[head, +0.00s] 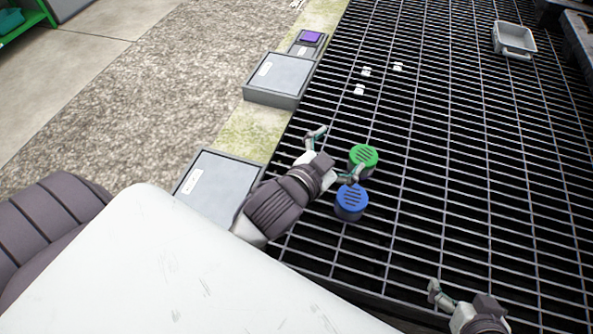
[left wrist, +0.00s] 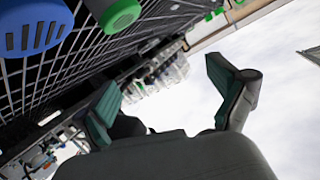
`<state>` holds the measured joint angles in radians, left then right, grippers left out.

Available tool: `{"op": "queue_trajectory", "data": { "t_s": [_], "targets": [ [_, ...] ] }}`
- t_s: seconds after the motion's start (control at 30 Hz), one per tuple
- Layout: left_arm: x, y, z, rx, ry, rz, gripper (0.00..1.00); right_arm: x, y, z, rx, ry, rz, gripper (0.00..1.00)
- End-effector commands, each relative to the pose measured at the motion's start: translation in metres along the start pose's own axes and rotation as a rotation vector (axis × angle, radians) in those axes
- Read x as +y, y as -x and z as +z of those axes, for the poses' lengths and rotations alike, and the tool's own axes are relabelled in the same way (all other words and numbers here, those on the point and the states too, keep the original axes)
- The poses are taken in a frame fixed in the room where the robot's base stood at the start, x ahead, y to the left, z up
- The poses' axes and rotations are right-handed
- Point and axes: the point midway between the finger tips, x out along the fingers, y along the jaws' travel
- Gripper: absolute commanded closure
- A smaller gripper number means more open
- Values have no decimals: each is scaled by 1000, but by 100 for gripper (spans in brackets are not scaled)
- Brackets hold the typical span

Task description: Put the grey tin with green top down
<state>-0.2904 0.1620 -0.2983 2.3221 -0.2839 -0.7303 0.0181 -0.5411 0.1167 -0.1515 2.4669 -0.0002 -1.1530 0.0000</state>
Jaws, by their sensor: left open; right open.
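The grey tin with green top (head: 363,156) stands upright on the dark metal grating (head: 455,150); its slotted green top also shows at the upper edge of the left wrist view (left wrist: 121,14). A similar tin with a blue top (head: 351,200) stands just in front of it. My left gripper (head: 335,157) is open beside the green-topped tin, with one finger in front of part of it. In the left wrist view its fingers (left wrist: 165,100) are spread with nothing between them. My right gripper (head: 452,295) is open and empty at the bottom right, over the grating.
Grey boxes (head: 282,76) stand along the grating's left edge, one with a purple-topped item (head: 310,37) behind it. Several small white pieces (head: 366,71) lie farther back. A light grey tray (head: 514,40) is at the upper right. The grating's middle and right are clear.

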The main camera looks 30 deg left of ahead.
Motion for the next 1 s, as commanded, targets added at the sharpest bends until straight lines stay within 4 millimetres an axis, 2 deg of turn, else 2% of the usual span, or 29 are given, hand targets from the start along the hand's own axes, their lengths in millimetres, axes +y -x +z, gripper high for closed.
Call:
{"op": "queue_trajectory", "data": {
  "t_s": [0.03, 0.1, 0.2, 0.27, 0.4, 1.0],
  "targets": [
    [1, 18, 34, -135, 72, 23, 4, 0, 0, 0, 0, 0, 0, 1],
    [6, 42, 71, -291, 149, 59, 4, 0, 0, 0, 0, 0, 0, 1],
    [14, 70, 102, -440, 216, 103, 4, 0, 0, 0, 0, 0, 0, 1],
    [17, 81, 112, -492, 239, 120, 4, 0, 0, 0, 0, 0, 0, 1],
    [20, 90, 120, -533, 255, 135, 4, 0, 0, 0, -1, 0, 0, 1],
    [20, 88, 119, -530, 253, 135, 4, 1, -1, 0, -2, -1, 1, 1]
  ]
}}
